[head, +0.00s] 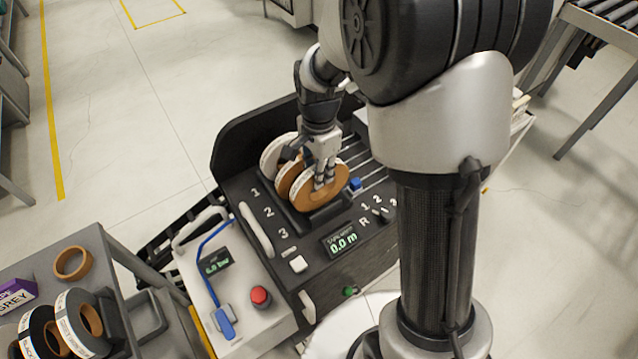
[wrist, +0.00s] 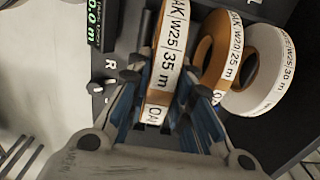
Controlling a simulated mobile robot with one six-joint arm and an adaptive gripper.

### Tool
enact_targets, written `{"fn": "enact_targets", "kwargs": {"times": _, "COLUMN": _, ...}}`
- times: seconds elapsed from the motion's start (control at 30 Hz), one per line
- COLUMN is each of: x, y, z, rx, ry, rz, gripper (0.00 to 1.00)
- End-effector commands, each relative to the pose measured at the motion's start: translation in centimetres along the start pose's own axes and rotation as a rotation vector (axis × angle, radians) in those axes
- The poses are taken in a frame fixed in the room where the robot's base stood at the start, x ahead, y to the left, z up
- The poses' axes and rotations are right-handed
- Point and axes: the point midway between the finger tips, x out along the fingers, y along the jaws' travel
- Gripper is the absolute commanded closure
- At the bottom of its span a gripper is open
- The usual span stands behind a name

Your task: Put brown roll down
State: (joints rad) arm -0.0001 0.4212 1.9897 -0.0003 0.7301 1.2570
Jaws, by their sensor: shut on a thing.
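The brown roll (head: 322,186) stands upright at the front of the row in the black machine's slots. In the wrist view the same roll (wrist: 171,45) carries a white label reading OAK W25 35 m. My gripper (head: 325,178) is shut on this roll from above; in the wrist view its fingers (wrist: 170,110) lie on both sides of it.
The machine panel has slot numbers 1, 2, 3 and a display (head: 343,241) reading 0.0 m. A red button (head: 260,296) and a blue-handled tool (head: 224,320) are at its left. A grey cart (head: 120,290) at lower left bears a brown ring (head: 72,263) and several rolls.

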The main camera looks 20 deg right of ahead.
Motion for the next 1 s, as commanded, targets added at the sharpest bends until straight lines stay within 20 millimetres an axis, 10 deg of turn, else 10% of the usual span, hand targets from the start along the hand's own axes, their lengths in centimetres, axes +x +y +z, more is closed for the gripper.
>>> {"fn": "enact_targets", "kwargs": {"times": 0.3, "x": 4.2, "y": 0.0, "z": 0.0, "rx": 0.0, "ry": -0.001, "rz": 0.002, "gripper": 1.0}}
{"fn": "enact_targets", "kwargs": {"times": 0.8, "x": 4.9, "y": 0.0, "z": 0.0, "rx": 0.0, "ry": 0.0, "rz": -0.001, "gripper": 1.0}}
{"fn": "enact_targets", "kwargs": {"times": 0.83, "x": 4.8, "y": 0.0, "z": 0.0, "rx": 0.0, "ry": 0.0, "rz": 0.0, "gripper": 0.78}}
{"fn": "enact_targets", "kwargs": {"times": 1.0, "x": 4.8, "y": 0.0, "z": 0.0, "rx": 0.0, "ry": 0.0, "rz": 0.0, "gripper": 0.67}}
